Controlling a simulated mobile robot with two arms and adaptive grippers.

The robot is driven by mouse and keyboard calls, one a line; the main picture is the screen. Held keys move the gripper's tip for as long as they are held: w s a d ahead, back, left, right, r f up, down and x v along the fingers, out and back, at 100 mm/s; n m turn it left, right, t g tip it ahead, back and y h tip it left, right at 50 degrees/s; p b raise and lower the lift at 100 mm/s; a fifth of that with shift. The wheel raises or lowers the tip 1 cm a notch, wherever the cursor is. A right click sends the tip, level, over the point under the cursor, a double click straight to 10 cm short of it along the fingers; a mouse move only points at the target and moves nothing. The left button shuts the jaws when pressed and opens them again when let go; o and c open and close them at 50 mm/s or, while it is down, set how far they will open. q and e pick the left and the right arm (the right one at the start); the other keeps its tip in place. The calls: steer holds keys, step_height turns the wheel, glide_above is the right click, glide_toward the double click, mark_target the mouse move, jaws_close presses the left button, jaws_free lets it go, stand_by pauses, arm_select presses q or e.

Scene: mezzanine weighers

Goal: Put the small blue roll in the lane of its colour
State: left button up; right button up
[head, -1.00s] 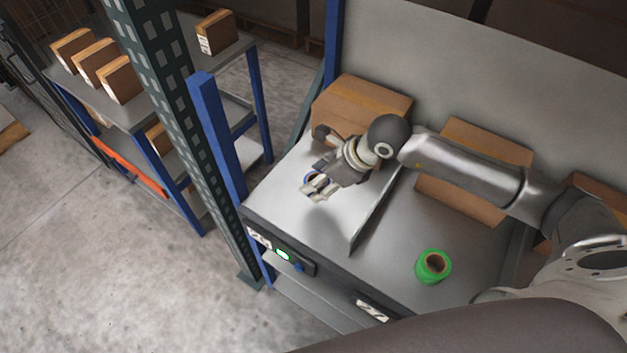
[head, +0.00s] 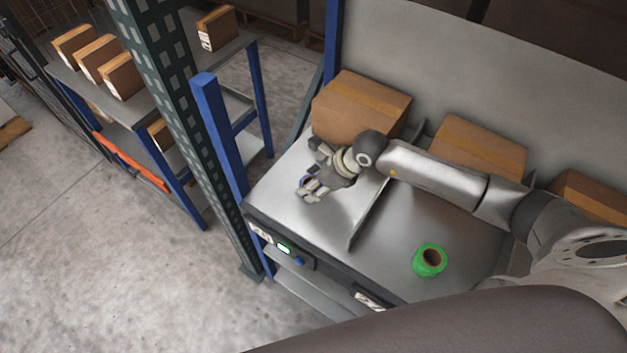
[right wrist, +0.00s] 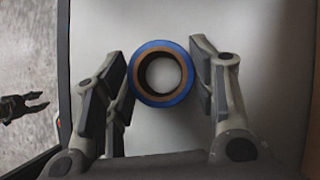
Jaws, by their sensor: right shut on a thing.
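The small blue roll (right wrist: 181,94) is a ring of blue tape on a brown core, seen from above in the right wrist view. My right gripper (right wrist: 161,78) has its pads on both sides of it and is shut on it. In the head view my right gripper (head: 309,190) is low over the left lane (head: 283,196), a bare grey metal surface. The roll is mostly hidden by the fingers there. I cannot tell if it touches the surface. My left gripper (right wrist: 26,105) shows dark at the left edge of the right wrist view, empty, its fingers apart.
A raised divider (head: 369,213) separates the left lane from the right lane (head: 410,222), where a green roll (head: 429,260) stands. Cardboard boxes (head: 360,105) line the back. A blue post (head: 221,140) and a perforated upright (head: 170,110) stand left of the bench.

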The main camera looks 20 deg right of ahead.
steer(key=o, duration=1)
steer(key=shift+o, duration=0.2)
steer(key=shift+r, duration=0.15)
steer(key=shift+s+d+r, duration=0.1)
steer(key=shift+d+r, duration=0.15)
steer(key=b+v, duration=0.2)
steer(key=v, duration=0.9)
steer(key=shift+r+b, duration=0.15)
steer(key=shift+b, duration=0.15)
